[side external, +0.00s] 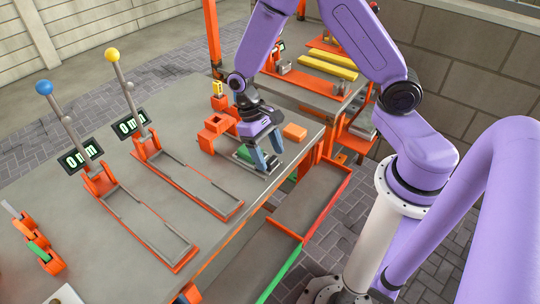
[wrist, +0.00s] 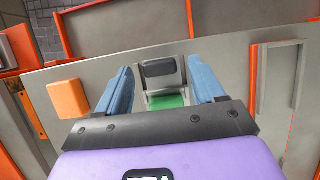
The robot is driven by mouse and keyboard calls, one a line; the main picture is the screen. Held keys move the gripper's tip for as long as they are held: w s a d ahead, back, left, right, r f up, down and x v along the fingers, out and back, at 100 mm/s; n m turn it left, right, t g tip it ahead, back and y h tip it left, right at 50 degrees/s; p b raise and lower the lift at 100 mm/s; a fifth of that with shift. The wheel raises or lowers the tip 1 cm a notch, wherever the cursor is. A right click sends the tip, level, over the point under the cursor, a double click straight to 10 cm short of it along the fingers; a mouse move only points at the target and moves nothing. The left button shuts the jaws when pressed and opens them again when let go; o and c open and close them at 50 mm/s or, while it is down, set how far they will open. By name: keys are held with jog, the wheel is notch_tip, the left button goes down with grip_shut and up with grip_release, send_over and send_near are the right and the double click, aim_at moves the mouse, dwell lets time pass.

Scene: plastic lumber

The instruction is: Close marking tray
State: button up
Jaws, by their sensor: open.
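A small grey tray-like unit (wrist: 160,74) with a dark pad shows in the wrist view, close to the table edge. A green part (wrist: 167,101) lies on its near side. I take this unit to be the marking tray, but no label shows. In the side view the grey and green unit (side external: 243,153) is partly hidden by my gripper. My gripper (side external: 268,163) points down over it near the table's right edge. In the wrist view my gripper's blue fingers (wrist: 160,72) are apart, one on each side of the unit, with nothing held. I cannot tell whether they touch it.
An orange block (side external: 294,132) lies close beside my gripper, and an orange holder (side external: 214,132) stands behind it. Two orange-framed slides with levers, one yellow-knobbed (side external: 112,55) and one blue-knobbed (side external: 44,88), occupy the grey table (side external: 110,215). Bins (side external: 305,205) sit below the table edge.

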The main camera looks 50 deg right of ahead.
jog(key=shift+s+f, duration=0.25)
jog(key=shift+f, duration=0.4)
grip_shut()
jog(key=w, duration=1.2)
jog(key=shift+w, duration=0.3)
jog(key=shift+c, duration=0.9)
grip_release()
jog(key=shift+w, duration=0.1)
jog(key=shift+o, duration=0.9)
jog(key=v, duration=1.7)
jog(key=shift+r, duration=0.2)
